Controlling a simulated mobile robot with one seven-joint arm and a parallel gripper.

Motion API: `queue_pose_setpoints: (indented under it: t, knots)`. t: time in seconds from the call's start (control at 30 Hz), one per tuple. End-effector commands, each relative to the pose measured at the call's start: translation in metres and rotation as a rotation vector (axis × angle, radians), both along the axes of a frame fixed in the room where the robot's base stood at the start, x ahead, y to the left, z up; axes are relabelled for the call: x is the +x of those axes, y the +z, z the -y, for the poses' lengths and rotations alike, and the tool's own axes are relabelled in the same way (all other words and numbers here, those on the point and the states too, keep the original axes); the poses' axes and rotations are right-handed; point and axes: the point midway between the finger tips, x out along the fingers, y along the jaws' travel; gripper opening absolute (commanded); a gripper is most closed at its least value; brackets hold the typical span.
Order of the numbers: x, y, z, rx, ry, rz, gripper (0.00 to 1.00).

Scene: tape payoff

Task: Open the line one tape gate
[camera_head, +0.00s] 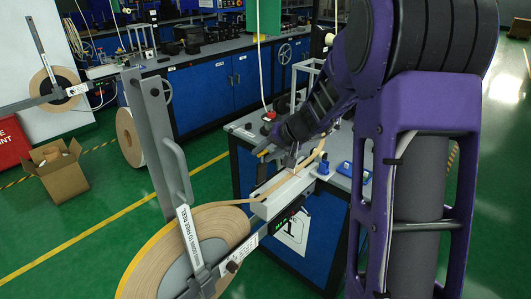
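A large reel of tan tape (222,222) stands in the lower left foreground. A long grey gate bar (152,135) with a side handle (178,165) rises, tilted, from across the reel's face. A white label (190,237) on its lower part seems to read "swing to free reel". A similar gate bar (41,50) crosses a smaller reel (55,86) on a panel at the far left. My gripper (266,153) is beyond and right of the near bar, over the workbench, apart from the handle. Its fingers are too small to judge.
Tape runs from the near reel past a grey guide block (283,194) toward the blue workbench (336,215). A loose reel (130,138) and a cardboard box (58,172) stand on the green floor at left. My purple arm hides much of the right side.

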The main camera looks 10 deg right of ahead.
Motion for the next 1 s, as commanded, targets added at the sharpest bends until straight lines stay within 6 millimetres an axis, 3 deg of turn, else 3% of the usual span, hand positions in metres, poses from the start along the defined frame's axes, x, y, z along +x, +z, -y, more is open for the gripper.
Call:
queue_pose_setpoints:
  t: [0.17,0.33,0.8,1.0]
  knots:
    - [-0.001,0.001,0.002,-0.001,-0.003,0.000,0.40]
    - [-0.008,0.014,0.009,-0.002,-0.004,0.003,0.40]
    - [-0.069,0.096,0.052,-0.003,-0.004,0.004,0.40]
    - [-0.087,0.120,0.064,-0.001,-0.002,0.002,0.40]
